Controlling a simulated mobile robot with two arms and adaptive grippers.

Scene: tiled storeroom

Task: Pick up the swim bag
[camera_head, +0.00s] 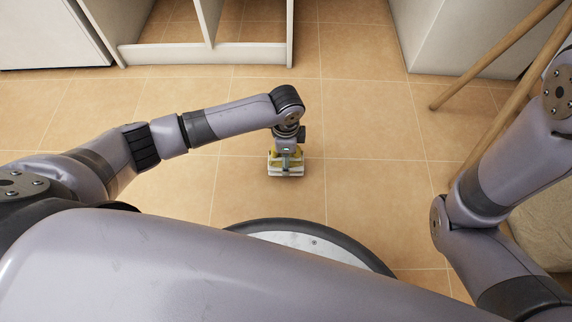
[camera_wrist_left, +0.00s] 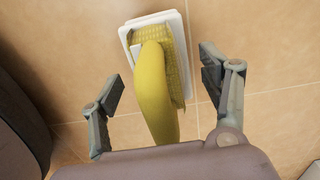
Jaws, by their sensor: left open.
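The swim bag (camera_head: 288,170) appears as a small yellow and white item on the floor tiles, mostly covered by my left gripper (camera_head: 286,153) in the head view. In the left wrist view the bag (camera_wrist_left: 178,75) is yellow and textured, with a white rim around it and a smooth, thick yellow strap or handle running toward the camera. The open fingers of my left gripper (camera_wrist_left: 161,78) stand on either side of it, with a gap on both sides. My right arm shows at the right of the head view, but its gripper is out of the picture.
A white open shelf unit (camera_head: 205,52) stands at the back, with a white cabinet (camera_head: 50,35) to its left. At the right are a pale box-shaped unit (camera_head: 440,40), wooden poles (camera_head: 497,55) and a beige rounded thing (camera_head: 545,228). The tiles around the bag are clear.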

